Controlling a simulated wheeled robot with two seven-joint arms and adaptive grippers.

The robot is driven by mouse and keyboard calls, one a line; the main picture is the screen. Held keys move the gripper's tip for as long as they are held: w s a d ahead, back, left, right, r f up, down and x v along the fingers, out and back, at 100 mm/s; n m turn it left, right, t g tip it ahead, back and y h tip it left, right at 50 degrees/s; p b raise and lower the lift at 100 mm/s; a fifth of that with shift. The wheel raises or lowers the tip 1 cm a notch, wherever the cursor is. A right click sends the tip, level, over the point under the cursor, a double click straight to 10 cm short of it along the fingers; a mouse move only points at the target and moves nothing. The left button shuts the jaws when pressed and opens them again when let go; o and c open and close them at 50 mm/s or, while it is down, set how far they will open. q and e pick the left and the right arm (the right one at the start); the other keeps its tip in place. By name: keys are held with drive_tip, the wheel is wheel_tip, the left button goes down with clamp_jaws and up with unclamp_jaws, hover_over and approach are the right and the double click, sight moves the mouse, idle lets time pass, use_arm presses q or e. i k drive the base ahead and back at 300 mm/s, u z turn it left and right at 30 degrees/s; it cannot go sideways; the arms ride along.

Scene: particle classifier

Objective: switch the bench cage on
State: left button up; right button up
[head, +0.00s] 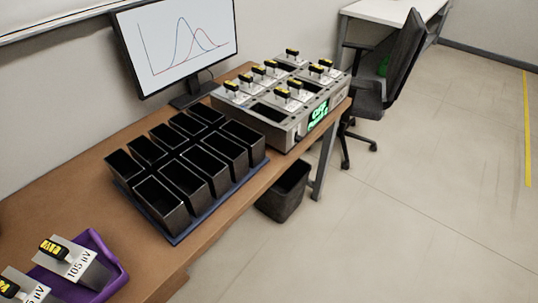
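A grey box-shaped unit (284,137), apparently the bench cage, stands at the far end of the wooden bench. Several black-and-yellow handled pieces stand in its top, between dark open slots. Its front face has a lit green display (318,114); the first line looks like "OFF", but the text is too small to be sure. A small dark part (298,132) shows at the left of that face; I cannot tell whether it is a switch. Neither of my grippers is in view.
A rack of several open black bins on a blue base (259,165) fills the middle of the bench (130,228). A purple tray (110,259) with labelled handled pieces is at lower left. A monitor (180,45) stands behind. A waste bin (285,190) and chair (401,65) flank open floor.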

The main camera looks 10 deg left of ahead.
sight(298, 139)
drive_tip(key=z, duration=0.6)
drive_tip(key=i, duration=0.95)
drive_tip(key=z, duration=0.25)
